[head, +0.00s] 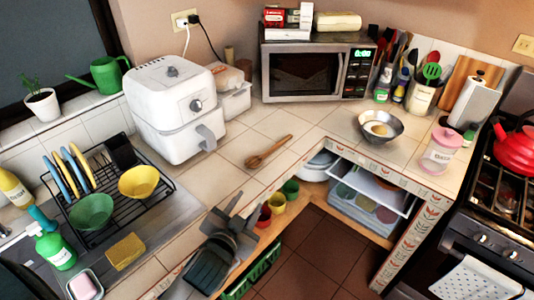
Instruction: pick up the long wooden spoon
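The long wooden spoon (268,151) lies flat on the tiled counter, between the air fryer and the counter's inner edge. Its wider end points to the lower left and its thin end to the upper right. My dark grey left gripper (252,204) is over the counter's front edge, below and a little left of the spoon in the picture, clear of it. Its two fingers look spread, with nothing between them. My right gripper is not in view.
A white air fryer (175,104) stands left of the spoon. A microwave (303,73) is behind it, and a metal bowl (378,126) is to the right. A dish rack (103,190) is at the left. Counter tiles around the spoon are clear.

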